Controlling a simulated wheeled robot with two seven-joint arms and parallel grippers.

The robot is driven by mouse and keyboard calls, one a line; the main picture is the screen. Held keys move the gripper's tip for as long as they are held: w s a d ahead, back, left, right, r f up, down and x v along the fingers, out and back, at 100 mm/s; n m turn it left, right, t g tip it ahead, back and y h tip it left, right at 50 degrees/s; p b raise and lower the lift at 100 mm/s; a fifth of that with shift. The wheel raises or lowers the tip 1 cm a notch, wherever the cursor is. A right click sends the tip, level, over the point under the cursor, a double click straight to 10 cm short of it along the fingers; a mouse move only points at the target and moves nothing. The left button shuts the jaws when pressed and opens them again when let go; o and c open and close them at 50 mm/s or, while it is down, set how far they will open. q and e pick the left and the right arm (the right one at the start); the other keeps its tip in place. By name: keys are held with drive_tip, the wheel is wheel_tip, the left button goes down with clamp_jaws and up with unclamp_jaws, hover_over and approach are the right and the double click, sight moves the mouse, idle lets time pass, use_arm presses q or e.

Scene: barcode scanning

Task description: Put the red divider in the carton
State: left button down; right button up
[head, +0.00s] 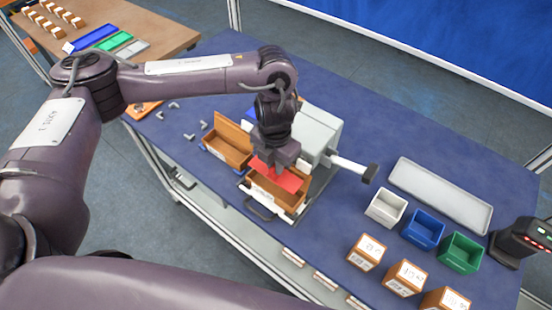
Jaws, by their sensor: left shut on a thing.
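The red divider (290,180) is held below my left gripper (270,166). The gripper is shut on it, but its fingertips are partly hidden. The divider is over or partly inside the open brown carton (273,196); I cannot tell whether it touches the carton's floor. The carton stands near the front edge of the blue table, beside a grey machine. My right gripper is not in view.
The grey machine (316,130) has a handle-like bar (352,168) sticking out to the right. A second brown open box (229,145) is on the left. White (386,207), blue (424,229) and green (461,253) bins, a grey tray (440,195) and a scanner (522,240) are on the right.

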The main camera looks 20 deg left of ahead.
use_arm(q)
drive_tip(key=shift+s+f+b, duration=0.1)
drive_tip(key=shift+f+b, duration=0.45)
drive_tip(key=shift+f, duration=0.15)
wheel_tip(320, 180, down, 4)
drive_tip(key=b, duration=0.3)
drive_tip(key=shift+r, duration=0.25)
wheel_tip(320, 180, down, 2)
drive_tip(key=shift+f+b, duration=0.2)
drive_tip(key=shift+b, duration=0.95)
drive_tip(key=shift+f+b, duration=0.6)
drive_tip(key=shift+f, duration=0.1)
drive_tip(key=c, duration=1.7)
unclamp_jaws()
drive_tip(key=shift+r, duration=0.1)
